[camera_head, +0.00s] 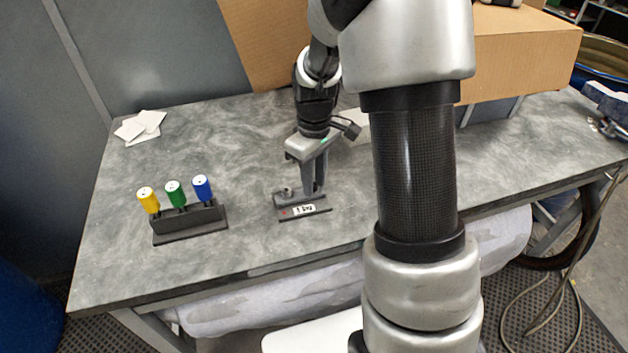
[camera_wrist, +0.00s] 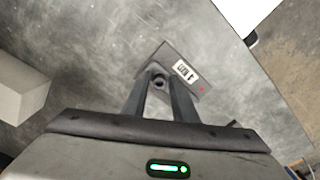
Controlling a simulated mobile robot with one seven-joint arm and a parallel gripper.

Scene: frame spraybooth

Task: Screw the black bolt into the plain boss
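My gripper (camera_head: 314,190) points down at a small dark plate (camera_head: 320,211) near the table's front edge. The plate also shows in the wrist view (camera_wrist: 172,53). It carries a white label (camera_head: 304,210) and a red mark (camera_head: 284,212). A short metallic boss (camera_head: 288,191) stands on the red-marked side, left of my fingers. In the wrist view my two fingers (camera_wrist: 160,88) are apart, with a dark round piece with a hollow top (camera_wrist: 158,80) between the tips. I cannot tell whether this is the black bolt or a boss, or whether the fingers touch it.
A black rack (camera_head: 190,223) with yellow (camera_head: 148,200), green (camera_head: 175,192) and blue (camera_head: 202,188) handled pieces stands to the left. White cards (camera_head: 141,127) lie at the back left. A cardboard box (camera_head: 520,60) is at the back right. The table between rack and plate is clear.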

